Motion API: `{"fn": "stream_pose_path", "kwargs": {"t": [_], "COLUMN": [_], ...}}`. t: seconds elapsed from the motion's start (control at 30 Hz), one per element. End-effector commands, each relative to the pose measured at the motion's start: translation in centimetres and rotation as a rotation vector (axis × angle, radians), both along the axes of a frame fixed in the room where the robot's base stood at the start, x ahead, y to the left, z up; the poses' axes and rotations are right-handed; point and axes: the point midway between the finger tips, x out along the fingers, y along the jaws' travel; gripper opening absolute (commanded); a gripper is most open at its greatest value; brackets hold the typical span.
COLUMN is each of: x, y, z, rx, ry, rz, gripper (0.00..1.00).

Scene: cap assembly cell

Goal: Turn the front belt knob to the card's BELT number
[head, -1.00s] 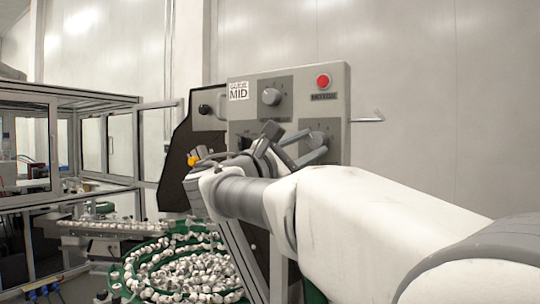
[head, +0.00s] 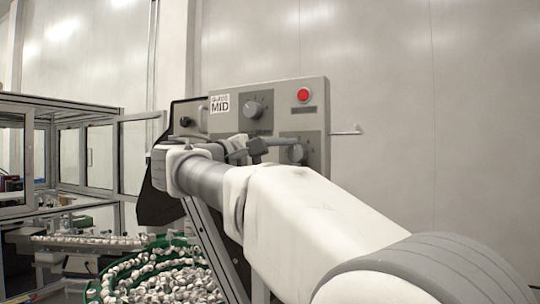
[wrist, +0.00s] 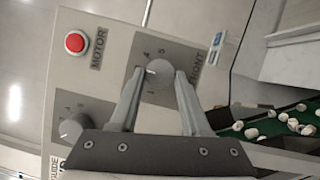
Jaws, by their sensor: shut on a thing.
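The front belt knob (wrist: 159,77) is a grey round dial beside the word FRONT in the wrist view, with several scale digits around it. A pale mark on it points left in that view, near the 4. My gripper (wrist: 156,76) is shut on the knob, one finger on each side. In the head view the knob (head: 298,153) shows at the panel's lower right, with my gripper (head: 282,148) against it. A white card (head: 220,103) at the panel's upper left reads MID under a small word, apparently GUIDE. I cannot see a BELT number.
The grey control panel (head: 285,92) also bears a red motor button (head: 303,94) and the guide knob (head: 253,109). A rod handle (head: 347,132) sticks out at its right. A green bowl (head: 100,288) of white caps stands at lower left.

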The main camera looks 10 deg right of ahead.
Motion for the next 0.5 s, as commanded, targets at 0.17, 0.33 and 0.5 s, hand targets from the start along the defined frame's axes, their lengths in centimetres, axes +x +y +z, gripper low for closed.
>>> {"fn": "stream_pose_path", "kwargs": {"t": [0.17, 0.33, 0.5], "x": [0.00, -0.01, -0.01], "y": [-0.04, -0.05, -0.05], "z": [0.10, 0.10, 0.10], "rx": [0.007, 0.007, 0.007], "ry": [-0.008, -0.008, -0.008], "rz": [-0.001, -0.001, -0.001], "gripper": [0.00, 0.00, 0.57]}}
